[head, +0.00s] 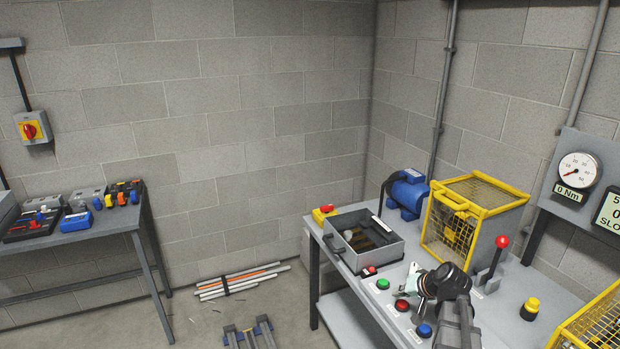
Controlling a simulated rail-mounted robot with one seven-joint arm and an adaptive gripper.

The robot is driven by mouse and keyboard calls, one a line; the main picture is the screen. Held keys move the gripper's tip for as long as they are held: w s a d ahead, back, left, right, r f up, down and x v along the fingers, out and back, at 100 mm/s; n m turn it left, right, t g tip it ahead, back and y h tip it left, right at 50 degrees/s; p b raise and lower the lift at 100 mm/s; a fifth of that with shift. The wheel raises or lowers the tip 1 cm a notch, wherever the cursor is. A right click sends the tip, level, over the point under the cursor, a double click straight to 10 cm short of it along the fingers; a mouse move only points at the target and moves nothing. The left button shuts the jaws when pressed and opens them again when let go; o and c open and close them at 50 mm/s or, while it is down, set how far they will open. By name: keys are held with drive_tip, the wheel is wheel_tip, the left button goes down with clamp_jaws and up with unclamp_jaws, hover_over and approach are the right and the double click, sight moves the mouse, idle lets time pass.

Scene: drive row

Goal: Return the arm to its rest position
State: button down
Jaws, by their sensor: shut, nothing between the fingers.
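My gripper (412,276) is in the head view at the lower right, above the grey bench (503,322). It is shut and holds nothing. It appears over the front part of the bench, between the grey open box and the red-knobbed lever. My dark wrist and arm run down from it to the bottom edge of the picture and hide part of the bench top. Whether the gripper touches the bench cannot be told from this one view.
Close by are green (382,284), red (402,305) and blue (424,330) buttons, a lever (493,262), a grey box (344,254) and a yellow cage (472,216). A blue motor (407,193) stands behind. A tool table (100,235) is at left; floor between holds pipes (238,283).

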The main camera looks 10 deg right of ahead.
drive_tip(key=s+a+f+n+g+h, duration=0.35)
drive_tip(key=s+a+f+g, duration=0.35)
drive_tip(key=s+a+f, duration=1.1)
drive_tip(key=s+f+g, duration=0.3)
drive_tip(key=s+f, duration=0.7)
drive_tip(key=s, duration=0.4)
drive_tip(key=s+f+g, duration=0.4)
drive_tip(key=s+f, duration=0.6)
drive_tip(key=s, duration=0.3)
drive_tip(key=shift+s+d+f, duration=0.15)
drive_tip(key=shift+s+d, duration=0.15)
drive_tip(key=shift+s, duration=0.1)
drive_tip(key=shift+n, duration=0.25)
